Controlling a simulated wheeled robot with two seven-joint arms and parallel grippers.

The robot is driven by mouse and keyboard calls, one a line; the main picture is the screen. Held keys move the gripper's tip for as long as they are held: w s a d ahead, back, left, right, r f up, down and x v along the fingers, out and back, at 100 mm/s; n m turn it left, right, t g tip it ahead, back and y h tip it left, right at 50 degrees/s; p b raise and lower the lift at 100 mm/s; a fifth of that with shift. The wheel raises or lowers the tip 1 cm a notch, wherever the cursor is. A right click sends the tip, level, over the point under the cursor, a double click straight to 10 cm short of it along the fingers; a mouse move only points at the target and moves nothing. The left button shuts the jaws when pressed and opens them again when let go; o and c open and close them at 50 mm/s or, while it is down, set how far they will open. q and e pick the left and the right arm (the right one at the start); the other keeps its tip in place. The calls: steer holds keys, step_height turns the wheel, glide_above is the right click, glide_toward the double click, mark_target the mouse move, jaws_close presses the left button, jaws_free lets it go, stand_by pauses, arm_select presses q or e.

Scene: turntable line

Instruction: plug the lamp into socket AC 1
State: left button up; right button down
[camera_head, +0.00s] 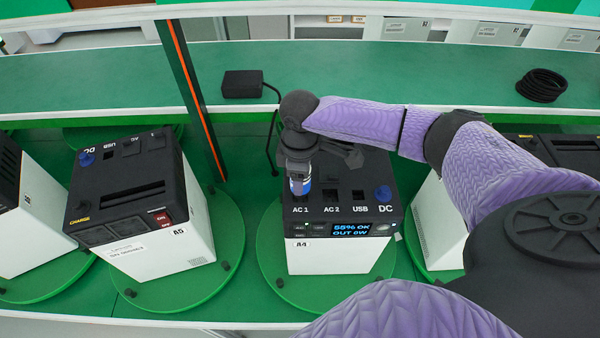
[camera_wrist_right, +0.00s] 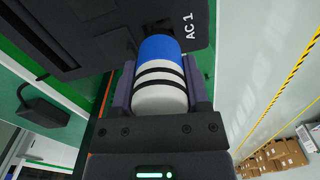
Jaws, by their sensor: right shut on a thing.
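The power station marked A4 (camera_head: 335,256) stands on a green turntable, its top black with labels AC 1, AC 2, USB and DC. My right gripper (camera_head: 300,172) points down over the AC 1 spot. In the right wrist view my right gripper (camera_wrist_right: 160,100) is shut on a white and blue cylinder with black bands, which I take for the lamp plug (camera_wrist_right: 160,85). Its blue end (camera_wrist_right: 158,48) is against or just above the station top beside the AC 1 label; I cannot tell how deep it sits. The AC 1 socket is hidden. My left gripper is not in view.
Power station A5 (camera_head: 135,247) stands on another turntable to the left. A black adapter (camera_head: 243,84) with a cable and a coiled black cable (camera_head: 541,85) lie on the green shelf behind. A dark post with an orange strip (camera_head: 190,90) rises between the stations.

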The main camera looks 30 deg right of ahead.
steer(key=shift+f+b, duration=0.5)
steer(key=shift+f, duration=0.75)
jaws_free()
